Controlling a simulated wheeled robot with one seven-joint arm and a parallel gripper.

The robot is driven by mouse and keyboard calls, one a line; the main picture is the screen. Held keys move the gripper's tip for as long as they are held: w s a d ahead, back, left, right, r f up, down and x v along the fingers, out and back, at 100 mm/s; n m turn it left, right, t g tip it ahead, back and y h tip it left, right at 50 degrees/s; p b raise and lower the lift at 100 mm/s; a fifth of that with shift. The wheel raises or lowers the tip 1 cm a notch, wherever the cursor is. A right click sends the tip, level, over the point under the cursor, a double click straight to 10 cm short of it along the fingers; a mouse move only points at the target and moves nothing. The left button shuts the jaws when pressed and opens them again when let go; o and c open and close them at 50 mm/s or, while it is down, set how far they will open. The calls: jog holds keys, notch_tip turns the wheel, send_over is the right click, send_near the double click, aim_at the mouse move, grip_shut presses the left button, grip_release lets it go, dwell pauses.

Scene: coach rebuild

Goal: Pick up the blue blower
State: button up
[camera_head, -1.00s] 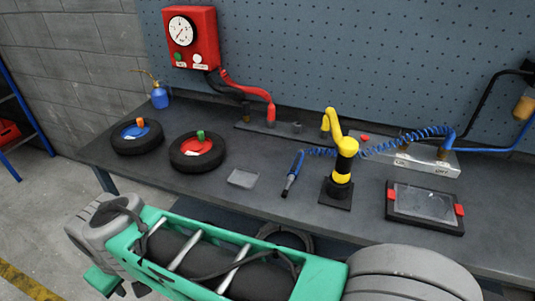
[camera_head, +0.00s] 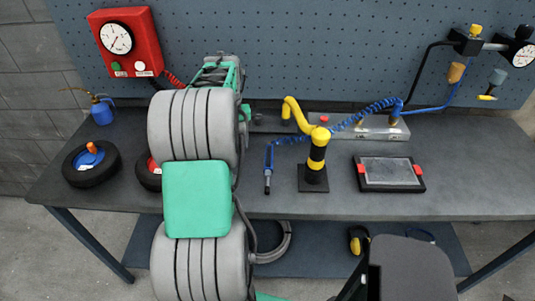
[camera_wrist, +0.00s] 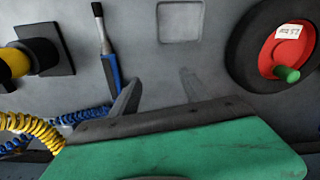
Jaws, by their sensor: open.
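The blue blower (camera_head: 269,165) lies on the grey bench, its dark nozzle toward the front edge and its blue coiled hose running to the right. In the wrist view the blower (camera_wrist: 112,72) is upright in the picture, close beside the left finger. My gripper (camera_wrist: 158,92) is open and empty, its two dark fingers pointing at the bench top, with bare bench between them. The blower is outside the fingers, to their left in that view. In the head view my arm hides the fingertips.
A yellow-and-black post (camera_head: 316,155) stands right of the blower, with a framed tablet (camera_head: 389,173) beyond. A wheel with a red hub (camera_wrist: 287,50) lies right in the wrist view. Another wheel (camera_head: 91,166) and a blue oil can (camera_head: 101,112) are at left. A red gauge box (camera_head: 128,43) hangs behind.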

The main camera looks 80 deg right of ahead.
jog(key=m, duration=0.2)
send_over(269, 158)
jog(key=shift+w+f, duration=0.4)
jog(key=shift+f, duration=0.3)
jog(key=f+p, duration=0.1)
jog(key=f, duration=0.1)
jog(key=f+p, duration=0.1)
jog(key=f, duration=0.2)
jog(key=f+p, duration=0.1)
jog(key=f, duration=0.2)
jog(key=shift+s, duration=0.35)
grip_shut()
jog(key=shift+r, duration=0.1)
